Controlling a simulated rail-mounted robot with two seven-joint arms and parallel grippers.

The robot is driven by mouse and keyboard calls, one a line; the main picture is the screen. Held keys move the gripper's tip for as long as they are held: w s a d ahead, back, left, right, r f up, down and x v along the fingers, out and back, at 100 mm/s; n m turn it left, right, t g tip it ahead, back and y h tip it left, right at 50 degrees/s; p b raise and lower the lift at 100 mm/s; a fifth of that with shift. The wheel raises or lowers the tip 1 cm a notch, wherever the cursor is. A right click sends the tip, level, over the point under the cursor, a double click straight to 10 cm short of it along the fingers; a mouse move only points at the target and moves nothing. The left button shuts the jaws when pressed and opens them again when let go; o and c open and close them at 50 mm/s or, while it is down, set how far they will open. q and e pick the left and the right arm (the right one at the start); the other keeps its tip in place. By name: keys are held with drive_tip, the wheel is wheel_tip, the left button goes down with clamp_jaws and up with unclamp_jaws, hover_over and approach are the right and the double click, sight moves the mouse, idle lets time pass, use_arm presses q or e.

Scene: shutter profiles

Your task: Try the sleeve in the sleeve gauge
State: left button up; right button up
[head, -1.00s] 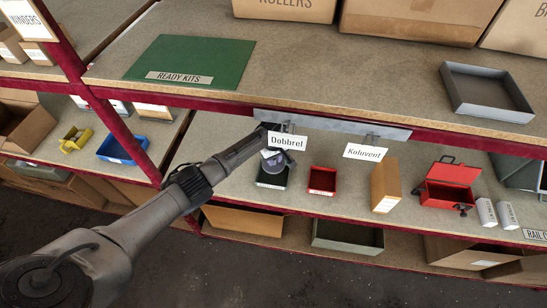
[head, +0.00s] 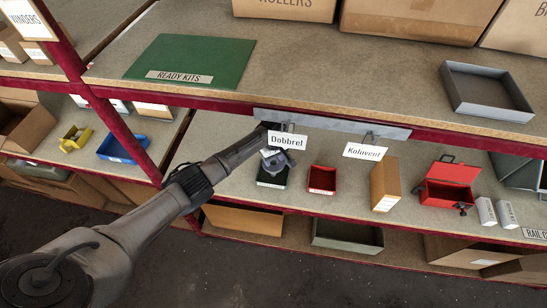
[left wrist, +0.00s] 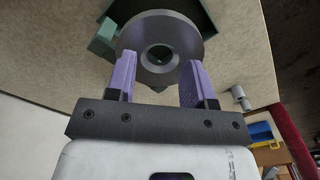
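A grey round disc with a hole in its middle (left wrist: 160,42) is at the tips of my left gripper (left wrist: 159,68) in the left wrist view. The two purple fingers stand apart, one at each side of the disc's near edge; I cannot tell whether they touch it. In the head view the disc (head: 277,162) is at the end of my left arm, over a dark green bin (head: 272,182) under the "Dobbrel" tag. I cannot tell which piece is the sleeve and which the gauge. My right gripper is not in view.
A red bin (head: 322,180), a tan upright box (head: 385,185) and an open red toolbox (head: 447,193) stand to the right.

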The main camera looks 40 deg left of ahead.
use_arm(q)
drive_tip(key=shift+o, duration=0.5)
drive_tip(key=shift+r, duration=0.1)
drive_tip(key=shift+r, duration=0.35)
wheel_tip(320, 180, up, 13)
drive_tip(key=p, duration=0.1)
drive_tip(key=shift+p, duration=0.35)
